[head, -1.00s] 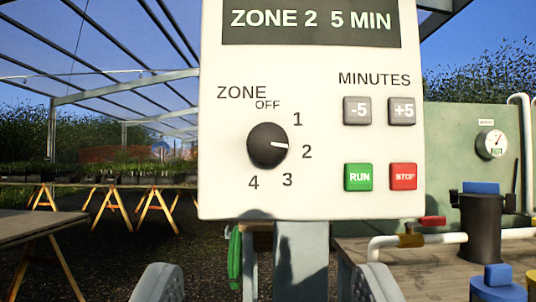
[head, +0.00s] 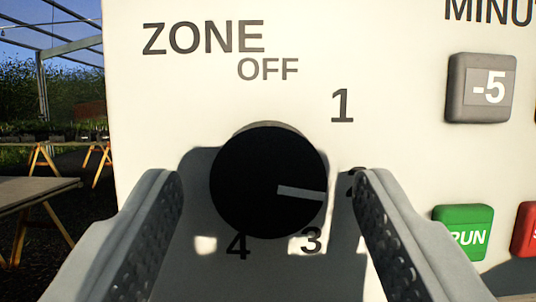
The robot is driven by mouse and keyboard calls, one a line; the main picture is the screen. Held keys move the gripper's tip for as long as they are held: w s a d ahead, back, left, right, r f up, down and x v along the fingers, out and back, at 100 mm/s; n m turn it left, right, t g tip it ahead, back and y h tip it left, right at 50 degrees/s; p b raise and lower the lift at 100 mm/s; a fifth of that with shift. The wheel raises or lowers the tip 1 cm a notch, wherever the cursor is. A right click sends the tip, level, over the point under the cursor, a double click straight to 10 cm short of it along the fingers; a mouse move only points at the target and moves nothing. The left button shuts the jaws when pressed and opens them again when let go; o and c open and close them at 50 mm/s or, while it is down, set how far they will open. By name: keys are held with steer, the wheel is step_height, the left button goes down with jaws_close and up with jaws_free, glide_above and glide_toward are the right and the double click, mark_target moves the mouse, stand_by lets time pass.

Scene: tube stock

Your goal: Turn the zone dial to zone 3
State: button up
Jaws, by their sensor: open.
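The black zone dial (head: 255,185) is on the white control panel (head: 200,95), near the middle of the view. Its pale pointer line points right and slightly down, towards the 2, which is mostly hidden behind my right finger. The labels OFF, 1, 3 and 4 show around the dial. My gripper (head: 262,190) is open, with one finger to the left and one to the right of the dial. A gap shows on both sides; I cannot tell how far the fingertips reach along the dial.
The grey -5 button (head: 481,88), the green RUN button (head: 463,231) and part of the red STOP button (head: 526,230) are right of the dial. The panel's left edge is near the left finger. A table (head: 30,195) stands beyond at left.

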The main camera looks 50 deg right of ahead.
steer(key=shift+w+d+r, duration=0.15)
steer(key=shift+d, duration=0.05)
steer(key=c, duration=1)
steer(key=shift+m, duration=0.3)
steer(key=m+g, duration=0.1)
steer(key=m, duration=0.1)
steer(key=m+g+h, duration=0.1)
steer(key=m, duration=0.2)
steer(key=m+g+h, duration=0.1)
steer(key=m, duration=0.1)
steer(key=shift+w+a+g, duration=0.2)
steer(key=shift+w+g, duration=0.05)
steer(key=shift+g, duration=0.15)
steer(key=shift+w+r+m+g, duration=0.1)
steer(key=shift+m+g, duration=0.5)
steer(key=shift+m, duration=0.9)
steer(key=shift+r+m+g, duration=0.1)
steer(key=shift+m+g, duration=0.5)
steer(key=shift+m, duration=0.9)
